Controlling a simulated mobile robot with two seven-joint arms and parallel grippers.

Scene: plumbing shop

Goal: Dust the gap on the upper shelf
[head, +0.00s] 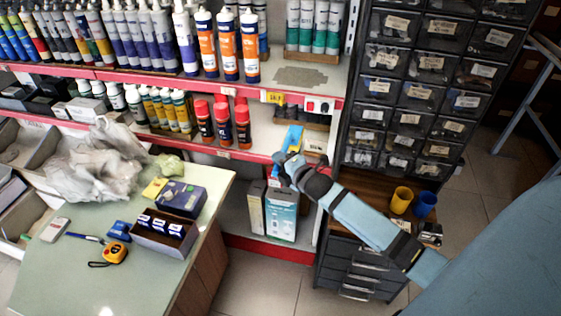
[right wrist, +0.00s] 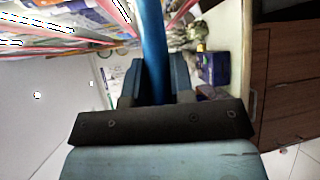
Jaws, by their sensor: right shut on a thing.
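The upper shelf (head: 333,91) has a gap to the right of the orange and white cartridges (head: 228,45). A grey-brown patch of dust (head: 300,77) lies on its bare surface there. My right gripper (head: 284,162) is below the upper and middle shelves, in front of the rack. It is shut on a long blue thing (right wrist: 152,45), which stands out from between the fingers in the right wrist view. Its far end is cut off there. A blue piece (head: 292,137) shows just above the gripper in the head view. My left gripper is not in view.
Green and white tubes (head: 307,27) stand behind the dust. A black drawer cabinet (head: 412,75) borders the right side. A cluttered counter (head: 60,275) is at the lower left. Yellow (head: 401,200) and blue (head: 425,205) cups stand near my right arm.

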